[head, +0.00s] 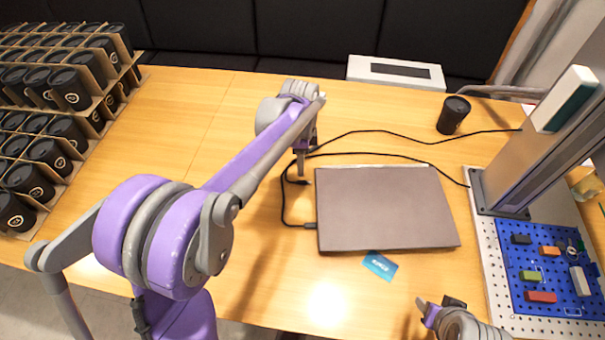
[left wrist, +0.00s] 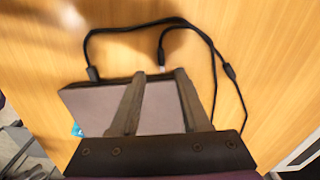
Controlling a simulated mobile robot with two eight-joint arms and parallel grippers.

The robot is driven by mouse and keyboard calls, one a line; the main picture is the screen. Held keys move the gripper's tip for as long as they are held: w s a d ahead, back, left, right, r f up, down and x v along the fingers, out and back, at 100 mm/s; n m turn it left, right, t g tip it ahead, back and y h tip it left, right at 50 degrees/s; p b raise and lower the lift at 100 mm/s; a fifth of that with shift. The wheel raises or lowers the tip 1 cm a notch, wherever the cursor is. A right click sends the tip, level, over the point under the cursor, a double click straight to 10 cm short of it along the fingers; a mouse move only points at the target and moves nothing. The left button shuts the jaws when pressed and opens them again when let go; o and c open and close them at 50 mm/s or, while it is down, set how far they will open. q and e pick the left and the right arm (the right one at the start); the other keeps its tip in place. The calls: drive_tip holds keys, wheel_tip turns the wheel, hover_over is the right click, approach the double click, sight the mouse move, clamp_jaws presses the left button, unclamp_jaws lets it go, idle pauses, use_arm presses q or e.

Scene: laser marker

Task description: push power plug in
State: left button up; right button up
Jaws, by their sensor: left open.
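A closed grey laptop (head: 385,208) lies on the wooden table; it also shows in the left wrist view (left wrist: 90,108). One black cable plug (head: 311,226) meets its left edge; the left wrist view shows this plug (left wrist: 93,73) too. A second black plug with a silver tip (left wrist: 162,67) lies by the same edge, close to the fingertips; whether it touches the laptop is unclear. My left gripper (head: 301,176) points down near the laptop's upper left corner. In the left wrist view its fingers (left wrist: 160,74) are apart and empty. My right gripper (head: 430,306) is partly seen at the bottom.
Black cables (head: 375,133) run across the table to the right. A black cup (head: 453,115), a white box (head: 396,73) and a blue card (head: 380,265) surround the laptop. A crate of cups (head: 60,120) stands left, a machine column (head: 545,130) right. Table below the laptop is mostly clear.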

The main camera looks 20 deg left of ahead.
sight(301, 182)
use_arm(q)
wheel_tip(301, 182, down, 8)
drive_tip(key=shift+w+b, duration=0.1)
drive_tip(key=shift+b, duration=0.3)
drive_tip(key=shift+c, duration=0.3)
clamp_jaws()
idle(0.7)
